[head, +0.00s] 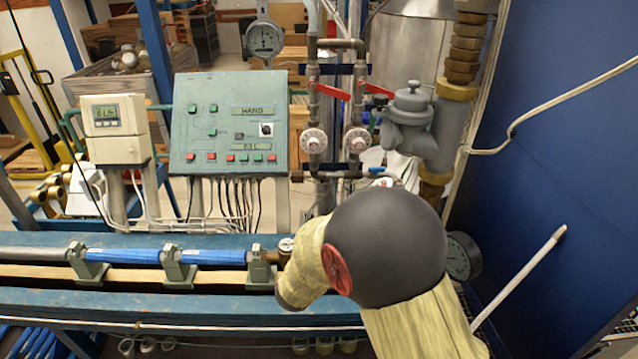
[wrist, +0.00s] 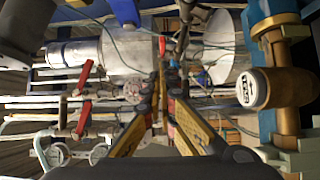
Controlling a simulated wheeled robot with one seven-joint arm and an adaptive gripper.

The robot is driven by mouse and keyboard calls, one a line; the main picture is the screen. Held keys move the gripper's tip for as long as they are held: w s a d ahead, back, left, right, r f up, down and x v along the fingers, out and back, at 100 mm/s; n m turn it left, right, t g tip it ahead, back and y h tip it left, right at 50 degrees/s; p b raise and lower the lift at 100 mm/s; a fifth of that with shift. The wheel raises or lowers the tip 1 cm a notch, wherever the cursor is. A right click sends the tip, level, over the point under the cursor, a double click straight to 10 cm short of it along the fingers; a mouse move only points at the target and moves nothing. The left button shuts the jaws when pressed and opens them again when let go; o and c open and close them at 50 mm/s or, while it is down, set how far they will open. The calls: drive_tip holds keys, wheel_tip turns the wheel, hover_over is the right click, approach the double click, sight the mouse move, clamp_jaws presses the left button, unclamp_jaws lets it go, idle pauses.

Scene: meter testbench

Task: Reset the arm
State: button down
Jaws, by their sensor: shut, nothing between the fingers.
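My arm (head: 385,245), with a yellow cover and a big dark round joint, reaches over the blue bench (head: 150,306) in the head view. My gripper is hidden there behind the arm. In the wrist view my gripper (wrist: 165,88) shows its two yellow-and-black fingers drawn together, shut and empty. Pipework lies beyond the fingertips. A brass pipe fitting with a round white-faced water meter (wrist: 252,88) is to their right, apart from them.
A green control panel (head: 229,125) and a white meter box (head: 117,128) stand behind the bench. Red-handled valves (head: 333,92), a grey valve body (head: 409,118) and a dial gauge (head: 265,40) are behind my arm. A blue wall (head: 560,150) closes the right side.

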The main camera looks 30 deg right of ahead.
drive_tip(key=s+a+f+m+g+y, duration=0.1)
drive_tip(key=s+a+f+g+y, duration=0.2)
drive_tip(key=s, duration=0.6)
drive_tip(key=s+a+f+g+y, duration=0.2)
drive_tip(key=s+f+g+y, duration=0.2)
drive_tip(key=s+f+g, duration=0.3)
drive_tip(key=s+a+r+m+t+y+b, duration=0.1)
drive_tip(key=s+a+r+t+y, duration=0.15)
drive_tip(key=a, duration=0.45)
drive_tip(key=s+a+r+m+t+y, duration=0.1)
drive_tip(key=a+y, duration=0.3)
drive_tip(key=a, duration=0.2)
drive_tip(key=a+r+m+t+y+b, duration=0.1)
drive_tip(key=a+r+t+y, duration=0.2)
drive_tip(key=a+r+t, duration=0.2)
drive_tip(key=a+r, duration=0.3)
drive_tip(key=r, duration=0.3)
drive_tip(key=shift+a+m, duration=0.25)
drive_tip(key=shift+m, duration=0.05)
